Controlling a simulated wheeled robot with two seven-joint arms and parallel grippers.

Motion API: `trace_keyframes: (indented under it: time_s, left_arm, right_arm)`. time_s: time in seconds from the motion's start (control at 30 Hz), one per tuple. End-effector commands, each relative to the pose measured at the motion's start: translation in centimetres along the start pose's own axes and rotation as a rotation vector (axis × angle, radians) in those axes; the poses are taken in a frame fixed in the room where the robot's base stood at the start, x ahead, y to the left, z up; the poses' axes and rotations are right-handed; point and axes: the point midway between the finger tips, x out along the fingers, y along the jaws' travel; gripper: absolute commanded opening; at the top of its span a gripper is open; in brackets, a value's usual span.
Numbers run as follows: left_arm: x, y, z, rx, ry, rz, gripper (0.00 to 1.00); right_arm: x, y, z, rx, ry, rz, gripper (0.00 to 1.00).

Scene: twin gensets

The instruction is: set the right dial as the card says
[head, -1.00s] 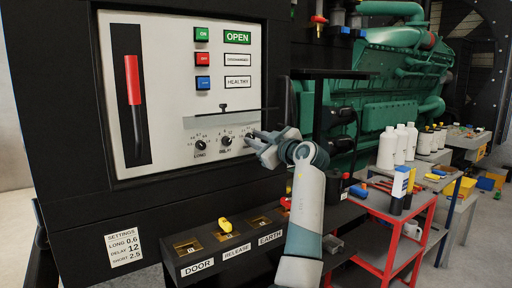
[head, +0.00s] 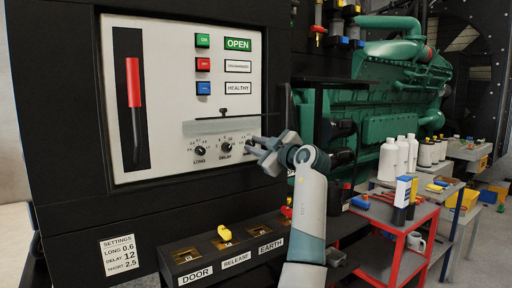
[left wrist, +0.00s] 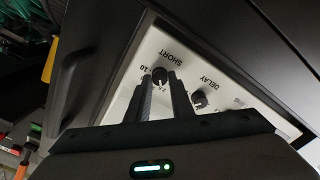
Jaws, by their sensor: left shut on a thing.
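The right dial, labelled SHORT, shows in the left wrist view (left wrist: 159,75) as a dark knob with a pale mark on the white panel. My left gripper (head: 258,148) is at this dial and hides most of it in the head view. In the left wrist view my gripper's two fingers (left wrist: 161,90) are shut on the knob. Small scale figures ring it, but the exact setting is too small to read surely. The settings card (head: 118,255) on the cabinet's lower front reads LONG 0.6, DELAY 12, SHORT 2.5. My right gripper is out of view.
The DELAY dial (head: 226,147) and LONG dial (head: 201,151) sit to the left on the panel. A clear flap (head: 222,124) sticks out above the dials. Below is a black ledge with the DOOR, RELEASE and EARTH labels (head: 236,261). A red cart (head: 405,240) stands right.

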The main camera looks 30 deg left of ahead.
Motion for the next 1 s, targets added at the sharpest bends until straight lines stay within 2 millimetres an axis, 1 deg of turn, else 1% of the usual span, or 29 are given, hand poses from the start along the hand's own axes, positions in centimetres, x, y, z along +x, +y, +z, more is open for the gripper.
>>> trace_keyframes:
  time_s: [0.03,0.07,0.1,0.13,0.47,0.63,0.77,0.87,1.0]
  left_arm:
    - [0.0,0.1,-0.2,-0.002,0.003,0.003,0.0]
    - [0.0,0.1,-0.2,-0.002,0.003,0.003,0.23]
    - [0.0,0.1,-0.2,-0.002,0.003,0.003,0.32]
    - [0.0,0.1,-0.2,-0.002,0.003,0.003,0.39]
    - [-0.1,0.1,-0.1,0.0,0.001,0.001,0.39]
    - [-0.8,0.0,0.1,-0.001,0.0,0.001,0.39]
    - [-2.1,0.0,0.1,-0.002,-0.001,0.002,0.39]
    - [-3.6,0.0,0.2,-0.002,-0.001,0.004,0.39]
    - [-6.2,-0.1,0.2,-0.003,-0.002,0.004,0.39]
  right_arm:
    - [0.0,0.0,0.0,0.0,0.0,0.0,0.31]
    - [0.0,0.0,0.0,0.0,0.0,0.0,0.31]
    - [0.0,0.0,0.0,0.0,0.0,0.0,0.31]
    - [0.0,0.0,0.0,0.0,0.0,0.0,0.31]
    - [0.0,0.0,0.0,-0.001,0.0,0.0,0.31]
    - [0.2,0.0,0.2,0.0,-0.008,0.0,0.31]
    - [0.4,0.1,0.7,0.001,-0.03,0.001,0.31]
    - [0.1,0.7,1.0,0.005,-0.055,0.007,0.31]
    - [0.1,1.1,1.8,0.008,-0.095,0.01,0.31]
